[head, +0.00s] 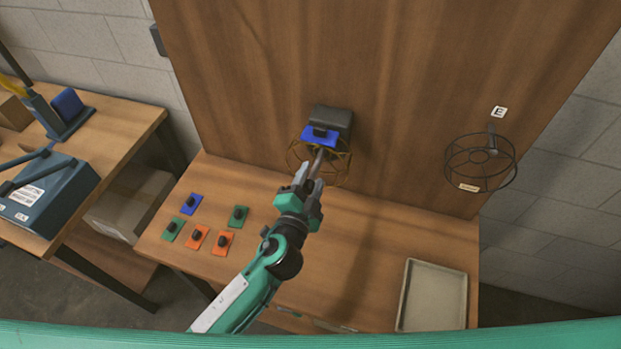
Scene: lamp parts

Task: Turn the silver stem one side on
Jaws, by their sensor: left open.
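A dark grey box (338,118) is fixed to the upright wooden board, with a blue plate (316,139) at its front. A bronze wire cage (342,168) hangs below it. A thin grey piece, which looks like the silver stem (319,158), shows in the cage just below the blue plate. My left gripper (311,182) is open and reaches up to the cage, its fingertips at the lower end of this grey piece. The fingers partly cover it, so I cannot tell whether they touch it. My right gripper is not in view.
Blue, green and orange plates with dark knobs, such as a blue one (190,204), lie on the wooden table (370,245). A beige tray (433,296) is at the right. A black wire cage (480,163) hangs under an "E" label (499,112). A side bench (125,125) stands left.

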